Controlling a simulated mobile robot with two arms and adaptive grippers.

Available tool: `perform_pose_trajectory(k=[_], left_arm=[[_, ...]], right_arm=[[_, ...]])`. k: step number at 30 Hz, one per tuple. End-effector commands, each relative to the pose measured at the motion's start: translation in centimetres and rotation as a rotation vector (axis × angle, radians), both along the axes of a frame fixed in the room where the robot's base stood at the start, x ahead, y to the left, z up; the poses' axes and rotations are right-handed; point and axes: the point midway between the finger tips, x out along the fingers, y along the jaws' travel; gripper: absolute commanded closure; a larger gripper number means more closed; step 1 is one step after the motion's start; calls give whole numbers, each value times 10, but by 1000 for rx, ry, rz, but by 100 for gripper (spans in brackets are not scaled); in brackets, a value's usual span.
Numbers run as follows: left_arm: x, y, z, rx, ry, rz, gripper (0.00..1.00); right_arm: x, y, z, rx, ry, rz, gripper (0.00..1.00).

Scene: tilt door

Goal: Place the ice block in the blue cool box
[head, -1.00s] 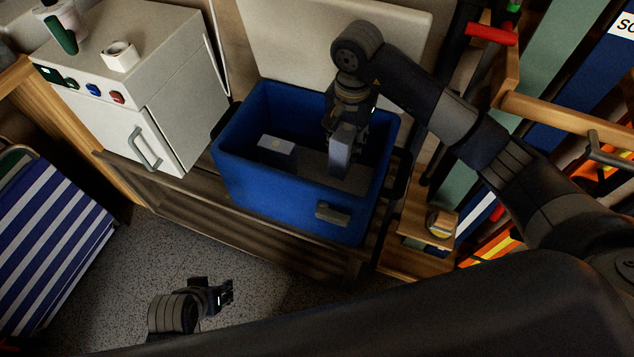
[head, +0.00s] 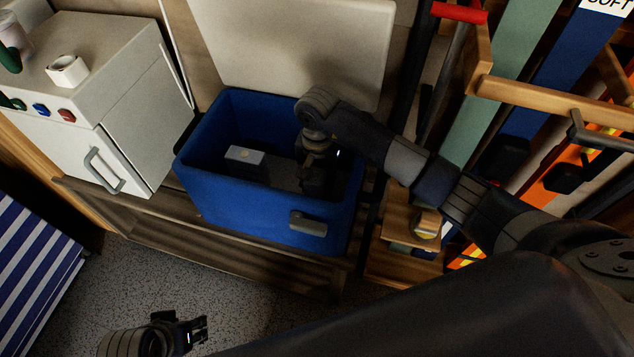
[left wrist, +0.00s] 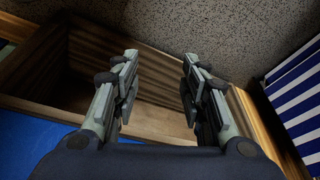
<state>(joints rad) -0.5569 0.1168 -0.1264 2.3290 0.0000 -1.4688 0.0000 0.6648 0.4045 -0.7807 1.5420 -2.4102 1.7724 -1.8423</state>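The open blue cool box (head: 235,198) stands on a wooden bench, with its pale lid (head: 295,45) raised behind it. A pale grey block (head: 244,159) with a small round mark lies inside, toward the left. My right gripper (head: 312,185) reaches down into the box, right of that block. Its fingers are dark and in shadow, so I cannot tell whether they hold the ice block. My left gripper (head: 192,332) is low over the floor, away from the box. The left wrist view shows its two fingers (left wrist: 163,95) apart with nothing between them.
A white fridge-like cabinet (head: 110,110) with a roll of tape (head: 67,71) on top stands left of the box. A wooden rack (head: 550,105) with tools is at the right. A blue-and-white striped thing (head: 35,265) is at lower left. The speckled floor (head: 130,275) is open.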

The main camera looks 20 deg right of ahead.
Motion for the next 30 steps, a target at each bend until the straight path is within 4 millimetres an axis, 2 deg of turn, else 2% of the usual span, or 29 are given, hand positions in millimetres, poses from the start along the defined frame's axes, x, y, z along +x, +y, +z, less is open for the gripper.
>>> perform_pose_trajectory(k=[3,16,17,19,30], left_arm=[[-1,0,4,1,-1,0,60],[-2,0,9,0,-5,1,60],[-3,0,10,0,-6,1,60],[-3,0,12,-1,-7,1,60],[-2,1,12,-1,-7,2,60]], right_arm=[[1,1,-6,1,-3,0,100],[1,0,-8,1,-4,0,100],[1,0,-9,1,-3,0,65],[1,0,-8,1,-3,0,49],[0,0,-8,0,-1,0,47]])
